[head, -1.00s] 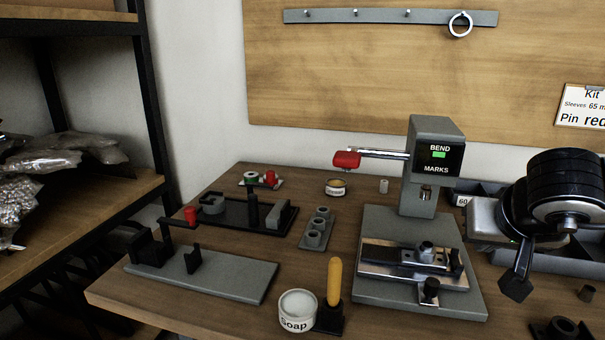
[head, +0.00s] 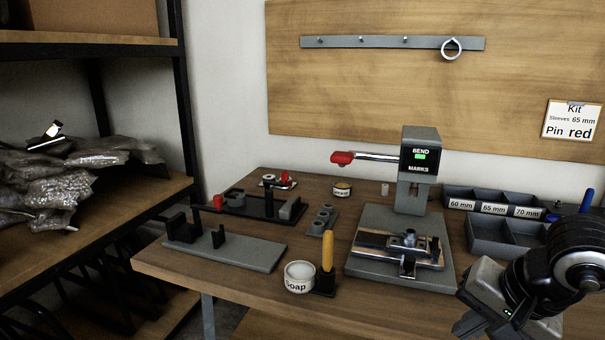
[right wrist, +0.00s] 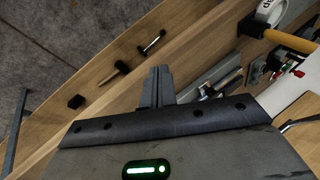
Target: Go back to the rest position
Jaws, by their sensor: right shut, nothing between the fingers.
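My right gripper (head: 466,324) is at the lower right of the head view, partly cut off by the bottom edge, with my dark arm behind it. It is to the right of the press and apart from it. In the right wrist view its fingers (right wrist: 158,86) are together with nothing between them. My left gripper is in neither view.
The grey press (head: 419,170) with a red-tipped lever stands on the wooden bench. Sleeve bins (head: 492,232) lie at right, behind my arm. A shelf (head: 95,215) holds bags at left.

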